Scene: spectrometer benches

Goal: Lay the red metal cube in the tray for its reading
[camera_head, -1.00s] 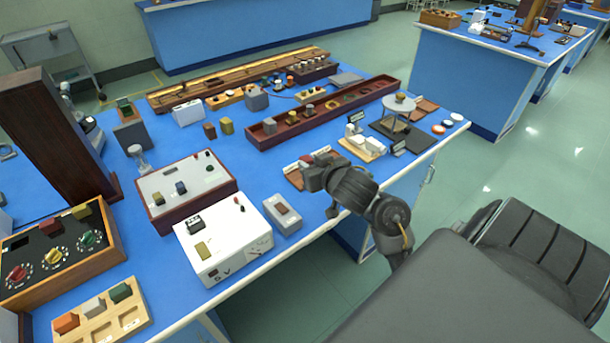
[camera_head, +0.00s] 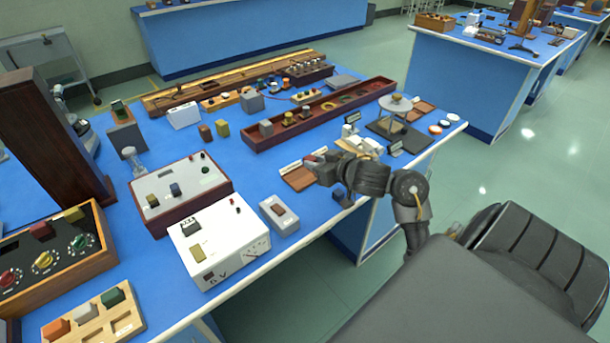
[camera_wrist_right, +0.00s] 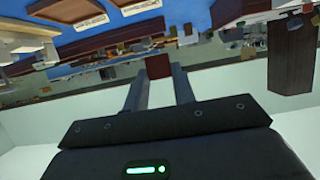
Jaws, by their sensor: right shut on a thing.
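The red metal cube (camera_wrist_right: 158,66) is between the fingertips of my right gripper (camera_wrist_right: 159,78) in the right wrist view. In the head view my right gripper (camera_head: 316,159) is over the front right of the blue bench, and a small patch of red shows at its tip. A shallow reddish-brown tray (camera_head: 297,179) with a label strip lies just left of and below the gripper; the arm partly hides its right side. The cube appears held above the bench, apart from the tray. My left gripper is not in view.
A grey switch box (camera_head: 279,214) and a white meter box (camera_head: 219,244) stand left of the tray. A white balance-like device (camera_head: 362,145) and a dark stand with a round plate (camera_head: 396,104) are behind the arm. A long dark red trough (camera_head: 320,115) lies farther back.

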